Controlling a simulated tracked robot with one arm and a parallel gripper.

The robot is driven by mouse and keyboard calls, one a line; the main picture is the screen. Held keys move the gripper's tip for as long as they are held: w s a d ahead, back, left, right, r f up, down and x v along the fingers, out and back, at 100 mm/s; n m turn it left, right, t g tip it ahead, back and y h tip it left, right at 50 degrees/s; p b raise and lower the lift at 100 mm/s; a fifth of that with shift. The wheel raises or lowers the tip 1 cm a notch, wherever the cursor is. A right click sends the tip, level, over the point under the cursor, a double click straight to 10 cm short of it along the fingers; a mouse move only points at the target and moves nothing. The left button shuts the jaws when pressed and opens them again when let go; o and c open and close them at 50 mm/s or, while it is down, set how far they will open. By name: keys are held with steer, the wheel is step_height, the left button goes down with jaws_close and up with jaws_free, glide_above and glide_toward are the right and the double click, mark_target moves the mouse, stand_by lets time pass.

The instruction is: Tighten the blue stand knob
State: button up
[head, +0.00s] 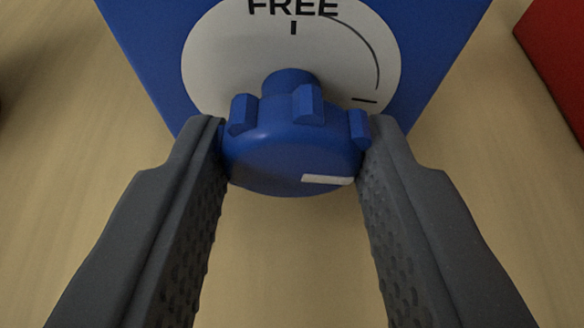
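The blue stand knob (285,155) sticks out toward me from the front of a blue stand (146,45). It has raised lugs around its rim and a white mark (327,180) on its face, pointing to the right. Behind it is a white round dial (225,65) with "FREE" and a tick at the top. A dark arc runs down the dial's right side to a second tick. My gripper (296,140) has one finger on each side of the knob, and both fingertips appear to touch its rim. The knob hides the dial's lower middle.
A red block-like thing (560,60) is at the upper right edge, apart from the stand. A dark thing is barely in view at the left edge. The pale tabletop (70,170) is clear around the stand and below my fingers.

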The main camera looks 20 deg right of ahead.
steer(key=o, duration=1)
steer(key=p+v, duration=0.1)
steer(key=v, duration=1.2)
steer(key=shift+s+r, duration=0.15)
steer(key=shift+s, duration=0.15)
steer(key=shift+a, duration=0.2)
steer(key=w+a+r, duration=0.2)
steer(key=a+r, duration=0.2)
steer(key=r, duration=0.4)
steer(key=w+a+r+n, duration=0.15)
steer(key=a+r, duration=0.25)
steer(key=r, duration=0.4)
steer(key=w+a+r+m, duration=0.1)
steer(key=w+a+r, duration=0.2)
steer(key=r, duration=0.5)
steer(key=s+a+r+n+t+y, duration=0.1)
steer(key=s+a+r, duration=0.2)
steer(key=a+r, duration=0.7)
steer(key=s+a+r+n+t+y, duration=0.1)
steer(key=s+a+r, duration=0.3)
steer(key=a+r, duration=0.7)
steer(key=a+y, duration=0.1)
steer(key=a, duration=0.1)
steer(key=shift+s+a+p, duration=0.3)
steer(key=shift+s+a, duration=0.05)
